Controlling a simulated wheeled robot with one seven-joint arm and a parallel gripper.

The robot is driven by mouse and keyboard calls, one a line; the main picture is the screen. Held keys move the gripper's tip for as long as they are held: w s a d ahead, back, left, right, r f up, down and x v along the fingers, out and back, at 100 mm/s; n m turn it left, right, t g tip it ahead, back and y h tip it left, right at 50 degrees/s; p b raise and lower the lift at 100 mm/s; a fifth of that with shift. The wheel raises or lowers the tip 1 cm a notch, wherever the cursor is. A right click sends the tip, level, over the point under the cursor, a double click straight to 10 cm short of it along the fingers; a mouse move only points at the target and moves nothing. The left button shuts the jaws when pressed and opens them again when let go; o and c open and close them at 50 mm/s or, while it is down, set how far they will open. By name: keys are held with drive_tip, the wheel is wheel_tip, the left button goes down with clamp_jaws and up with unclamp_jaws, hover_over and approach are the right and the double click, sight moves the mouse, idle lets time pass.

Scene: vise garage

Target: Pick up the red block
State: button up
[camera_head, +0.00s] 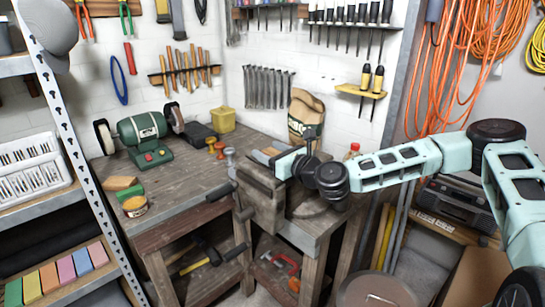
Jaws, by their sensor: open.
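A row of coloured blocks stands on the low shelf at the bottom left.
The metal shelf post (70,140) stands between the blocks' shelf and the workbench (185,188). A vise (262,195) is at the bench's front. A white crate (32,168) is above the blocks.

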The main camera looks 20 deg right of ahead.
drive_tip(key=shift+w+a, duration=0.2)
drive_tip(key=shift+w, duration=0.25)
drive_tip(key=c, duration=1.1)
drive_tip(key=shift+r, duration=0.1)
